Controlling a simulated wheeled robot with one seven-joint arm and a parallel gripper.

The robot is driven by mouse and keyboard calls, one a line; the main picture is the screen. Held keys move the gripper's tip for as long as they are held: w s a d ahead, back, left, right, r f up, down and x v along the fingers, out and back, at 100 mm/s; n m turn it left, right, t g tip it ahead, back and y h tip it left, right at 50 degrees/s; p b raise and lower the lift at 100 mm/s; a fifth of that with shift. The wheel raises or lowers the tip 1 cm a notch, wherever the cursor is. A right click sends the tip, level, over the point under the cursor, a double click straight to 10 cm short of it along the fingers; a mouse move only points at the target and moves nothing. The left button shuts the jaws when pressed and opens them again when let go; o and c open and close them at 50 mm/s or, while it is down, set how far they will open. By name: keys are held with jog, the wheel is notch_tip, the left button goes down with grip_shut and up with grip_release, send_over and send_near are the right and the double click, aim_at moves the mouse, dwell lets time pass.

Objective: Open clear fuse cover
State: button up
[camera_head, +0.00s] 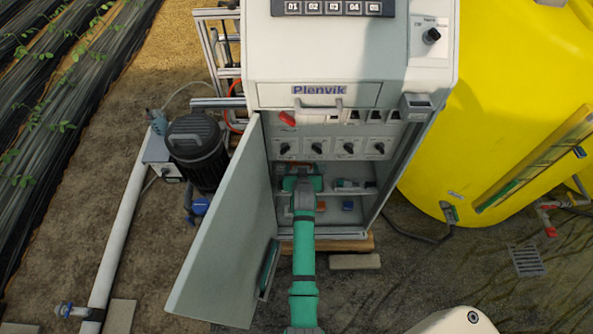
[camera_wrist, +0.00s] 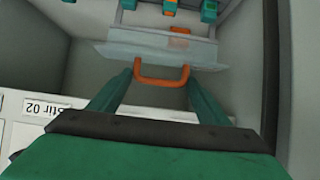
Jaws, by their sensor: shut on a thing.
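The clear fuse cover (camera_wrist: 118,53) is a see-through panel in the upper middle of the wrist view. An orange U-shaped handle (camera_wrist: 162,84) sits on its near edge. My gripper (camera_wrist: 162,76) has a green finger at each side of this handle and is shut on it. Green and orange parts (camera_wrist: 168,8) show behind and above the cover. In the head view my gripper (camera_head: 303,178) reaches into the open cabinet, below the row of black knobs. There my arm and gripper hide most of the cover, and its exact tilt is hard to tell.
The grey cabinet door (camera_head: 225,235) stands open to the left of my arm. The cabinet (camera_head: 385,165) side wall is close on the right. A knob panel (camera_head: 333,148) lies above my gripper. A yellow tank (camera_head: 490,100) stands to the right, a black motor (camera_head: 196,150) to the left.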

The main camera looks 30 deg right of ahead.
jog(key=shift+w+d+r, duration=0.15)
jog(key=shift+d+r, duration=0.25)
jog(key=o, duration=1.2)
jog(key=shift+o, duration=0.2)
jog(key=shift+a+f, duration=0.2)
jog(key=v, duration=1)
jog(key=shift+s+a, duration=0.15)
jog(key=shift+s, duration=0.2)
